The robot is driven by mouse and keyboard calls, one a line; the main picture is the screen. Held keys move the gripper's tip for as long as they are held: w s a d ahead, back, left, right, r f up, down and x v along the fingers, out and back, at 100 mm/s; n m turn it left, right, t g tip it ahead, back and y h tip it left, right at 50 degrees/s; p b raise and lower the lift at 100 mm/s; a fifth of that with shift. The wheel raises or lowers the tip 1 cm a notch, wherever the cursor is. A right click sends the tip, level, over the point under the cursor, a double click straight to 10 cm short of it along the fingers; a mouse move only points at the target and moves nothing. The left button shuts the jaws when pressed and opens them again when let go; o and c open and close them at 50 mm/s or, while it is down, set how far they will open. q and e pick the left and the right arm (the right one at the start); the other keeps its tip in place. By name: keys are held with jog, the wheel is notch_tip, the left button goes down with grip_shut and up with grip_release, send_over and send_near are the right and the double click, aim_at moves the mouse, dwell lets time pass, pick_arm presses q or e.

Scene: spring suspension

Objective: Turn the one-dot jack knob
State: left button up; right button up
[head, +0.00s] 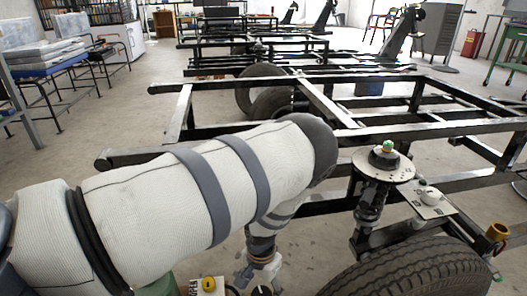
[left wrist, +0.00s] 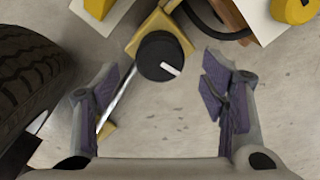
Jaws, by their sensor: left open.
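A round black knob (left wrist: 160,56) with a white pointer line sits on a yellow jack body (left wrist: 160,22) in the left wrist view. My left gripper (left wrist: 163,90) is open, with one finger on each side of the space below the knob in that view. The fingers look apart from the knob and hold nothing. In the head view my left gripper (head: 258,274) is at the bottom edge, partly hidden by my own arm, with a dark knob (head: 262,291) just below it. No dot marking can be made out. My right gripper is not in view.
A large tyre (head: 410,272) stands to the right of the gripper and shows at left in the wrist view (left wrist: 30,75). A yellow knob (head: 209,284) on a pale plate is to the left. A suspension strut (head: 370,205) and black frame (head: 300,85) stand behind.

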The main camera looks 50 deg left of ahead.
aim_at(261, 294)
pick_arm(q)
notch_tip(261, 294, down, 5)
jog(key=shift+f+b, duration=0.1)
jog(key=shift+b, duration=0.4)
jog(key=shift+c, duration=0.2)
jog(key=c, duration=1.1)
jog(key=shift+m, duration=0.3)
